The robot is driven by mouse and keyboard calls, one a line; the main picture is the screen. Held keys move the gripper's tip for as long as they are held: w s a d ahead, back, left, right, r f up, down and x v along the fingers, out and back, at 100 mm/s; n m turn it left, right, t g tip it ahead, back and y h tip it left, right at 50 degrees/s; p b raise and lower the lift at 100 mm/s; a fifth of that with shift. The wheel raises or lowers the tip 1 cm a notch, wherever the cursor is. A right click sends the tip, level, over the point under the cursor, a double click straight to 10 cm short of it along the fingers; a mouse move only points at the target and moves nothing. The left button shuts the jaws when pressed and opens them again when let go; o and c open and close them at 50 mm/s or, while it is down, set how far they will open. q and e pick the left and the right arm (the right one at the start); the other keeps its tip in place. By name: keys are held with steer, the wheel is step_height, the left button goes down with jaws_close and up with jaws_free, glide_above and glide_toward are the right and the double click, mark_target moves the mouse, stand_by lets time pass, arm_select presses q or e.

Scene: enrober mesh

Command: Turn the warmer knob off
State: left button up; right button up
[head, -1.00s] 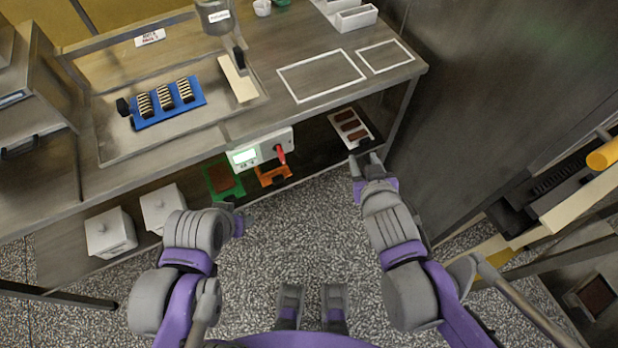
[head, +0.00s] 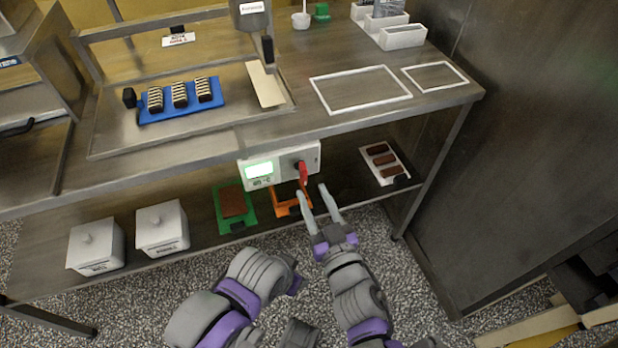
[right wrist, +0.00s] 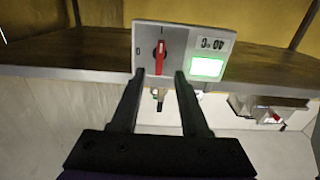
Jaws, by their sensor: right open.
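The warmer knob (head: 302,172) is a red lever-shaped handle on the front of a white control box (head: 258,172) with a lit green display, fixed at the bench's front edge. My right gripper (head: 312,190) is open just in front of the knob. In the right wrist view its fingertips (right wrist: 160,73) lie either side of the knob's lower end; contact cannot be told. My left arm shows at the bottom, but its fingers cannot be made out.
A green tray (head: 224,222) and an orange tray (head: 278,205) sit on the shelf below the box. A white tray (head: 405,176) with brown bars is to their right, lidded white containers (head: 162,228) to their left. A blue tray (head: 160,119) lies on the bench.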

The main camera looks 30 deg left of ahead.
mark_target(305, 176)
steer(key=x, duration=0.5)
steer(key=shift+w+a, duration=0.3)
jaws_close()
